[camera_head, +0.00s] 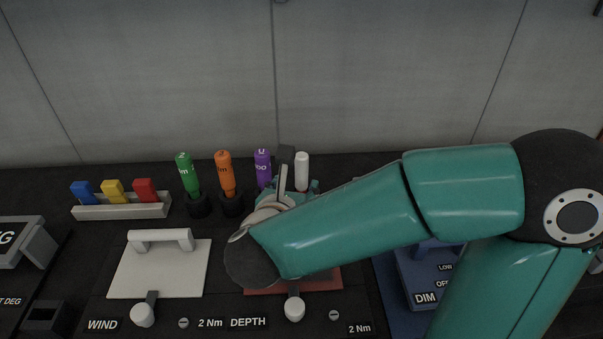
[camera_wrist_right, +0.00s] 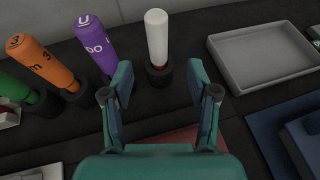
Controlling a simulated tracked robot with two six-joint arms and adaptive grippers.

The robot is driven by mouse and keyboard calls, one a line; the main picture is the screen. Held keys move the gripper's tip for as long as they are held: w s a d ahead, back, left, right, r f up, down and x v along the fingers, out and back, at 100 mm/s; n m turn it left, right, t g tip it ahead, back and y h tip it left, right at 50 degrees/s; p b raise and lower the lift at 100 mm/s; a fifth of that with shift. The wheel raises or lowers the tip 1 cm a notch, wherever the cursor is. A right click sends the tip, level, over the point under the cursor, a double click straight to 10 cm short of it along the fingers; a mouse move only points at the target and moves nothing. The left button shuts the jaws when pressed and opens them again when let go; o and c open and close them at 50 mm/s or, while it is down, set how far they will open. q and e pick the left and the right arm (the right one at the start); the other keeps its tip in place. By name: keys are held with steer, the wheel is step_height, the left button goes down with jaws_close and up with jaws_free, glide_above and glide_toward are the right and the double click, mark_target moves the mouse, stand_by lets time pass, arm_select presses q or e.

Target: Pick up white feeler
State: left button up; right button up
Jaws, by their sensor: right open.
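The white feeler (camera_head: 302,170) stands upright at the right end of a row of coloured handles in the head view. In the right wrist view the white feeler (camera_wrist_right: 157,38) stands in a dark round holder (camera_wrist_right: 158,75). My right gripper (camera_wrist_right: 161,82) is open and empty, with its fingers apart on either side of the feeler's line and the feeler just beyond the fingertips. In the head view my right gripper (camera_head: 287,187) is partly hidden by my own arm. My left gripper is in neither view.
Purple (camera_head: 262,168), orange (camera_head: 225,172) and green (camera_head: 187,174) handles stand left of the feeler. A grey tray (camera_wrist_right: 287,86) lies to its right. A rack (camera_head: 122,211) holds blue, yellow and red pieces. A white plate with a handle (camera_head: 160,275) lies in front.

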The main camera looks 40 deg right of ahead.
mark_target(300, 172)
steer(key=p+x, duration=0.1)
steer(key=x, duration=0.7)
steer(key=shift+w+r, duration=0.15)
steer(key=shift+w, duration=0.1)
jaws_close()
